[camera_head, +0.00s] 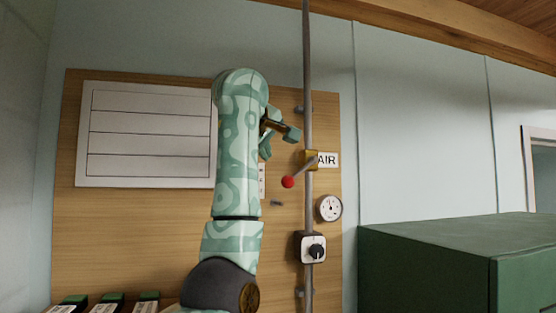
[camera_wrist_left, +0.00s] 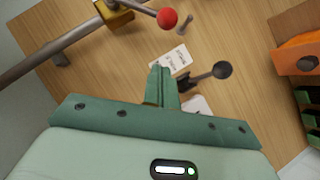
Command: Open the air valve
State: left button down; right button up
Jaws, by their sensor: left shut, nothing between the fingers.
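The air valve is a brass body (camera_head: 311,160) on a grey vertical pipe, beside a white AIR sign (camera_head: 327,160). Its grey lever slants down and left to a red ball (camera_head: 288,182). My left gripper (camera_head: 291,134) is up and left of the valve in the head view, apart from the lever. In the left wrist view, the fingers (camera_wrist_left: 162,84) are shut and empty. The red ball (camera_wrist_left: 167,18) and brass body (camera_wrist_left: 117,16) show beyond them near the top edge. My right gripper is out of view.
A pressure gauge (camera_head: 329,208) and a knob switch box (camera_head: 312,248) sit below the valve. A black-knobbed lever (camera_wrist_left: 223,69) and a paper label (camera_wrist_left: 170,62) are near the fingers in the wrist view. A green cabinet (camera_head: 440,250) stands at right.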

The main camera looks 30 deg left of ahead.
aim_at(301, 171)
pick_arm(q)
jog(key=w+f+p, duration=0.2)
jog(key=w+f, duration=0.2)
jog(key=w, duration=0.1)
jog(key=shift+w+d+p, duration=0.15)
jog(key=shift+w+p, duration=0.1)
jog(key=shift+p, duration=0.15)
jog(key=shift+w, duration=0.1)
